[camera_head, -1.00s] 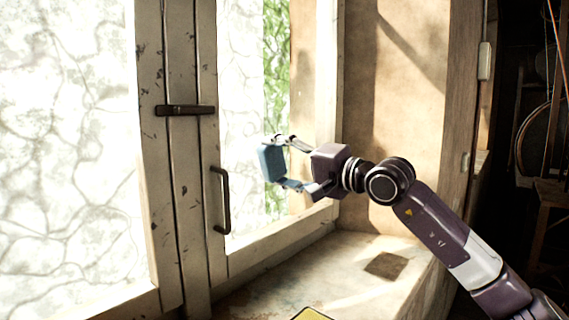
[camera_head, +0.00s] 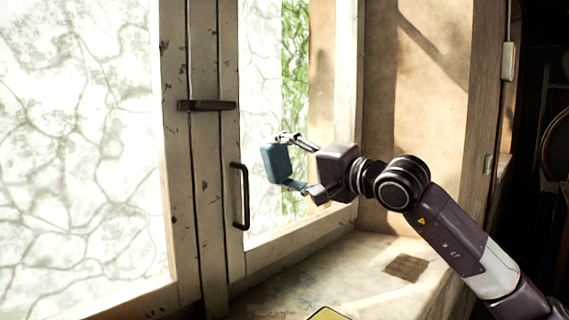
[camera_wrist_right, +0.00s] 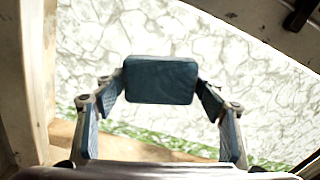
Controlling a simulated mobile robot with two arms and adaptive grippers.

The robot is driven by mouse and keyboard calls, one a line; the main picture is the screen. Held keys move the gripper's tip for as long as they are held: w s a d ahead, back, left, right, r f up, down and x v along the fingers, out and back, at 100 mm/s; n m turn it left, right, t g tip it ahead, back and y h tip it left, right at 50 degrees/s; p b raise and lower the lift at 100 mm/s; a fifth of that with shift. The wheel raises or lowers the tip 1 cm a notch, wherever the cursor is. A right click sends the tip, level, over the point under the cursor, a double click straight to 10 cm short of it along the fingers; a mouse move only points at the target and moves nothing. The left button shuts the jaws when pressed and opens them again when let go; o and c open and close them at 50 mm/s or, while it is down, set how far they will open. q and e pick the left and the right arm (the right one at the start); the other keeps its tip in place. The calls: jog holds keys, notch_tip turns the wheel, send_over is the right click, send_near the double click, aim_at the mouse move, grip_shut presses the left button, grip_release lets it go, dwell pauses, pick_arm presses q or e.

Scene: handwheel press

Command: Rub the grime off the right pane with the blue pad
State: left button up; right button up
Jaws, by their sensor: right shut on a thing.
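The blue pad (camera_head: 276,163) is held upright between the fingers of my right gripper (camera_head: 290,162), in front of the right pane (camera_head: 260,110). In the right wrist view the pad (camera_wrist_right: 161,80) sits between the two fingertips, with the pane (camera_wrist_right: 215,52) behind it. I cannot tell whether the pad touches the glass. The right pane is bright, with a pale stone pattern and a green strip showing through it; I cannot make out grime on it for sure. My left gripper is not in view.
The window frame has a dark latch (camera_head: 207,105) and a dark upright handle (camera_head: 240,196) left of the pad. The stone sill (camera_head: 350,262) below is mostly clear, with a dark square patch (camera_head: 408,267) and a yellow-edged item (camera_head: 328,314) at the front.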

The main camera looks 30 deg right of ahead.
jog(key=shift+s, duration=0.1)
jog(key=shift+s+d+f+b, duration=0.1)
jog(key=shift+s+b, duration=0.1)
jog(key=shift+b, duration=0.15)
jog(key=b+v, duration=0.2)
jog(key=v, duration=0.1)
jog(key=shift+s+d, duration=0.15)
jog(key=shift+s, duration=0.15)
jog(key=shift+s+d+b, duration=0.2)
jog(key=shift+s+b, duration=0.15)
jog(key=shift+s, duration=0.5)
jog(key=shift+b+v, duration=0.9)
jog(key=shift+v, duration=0.65)
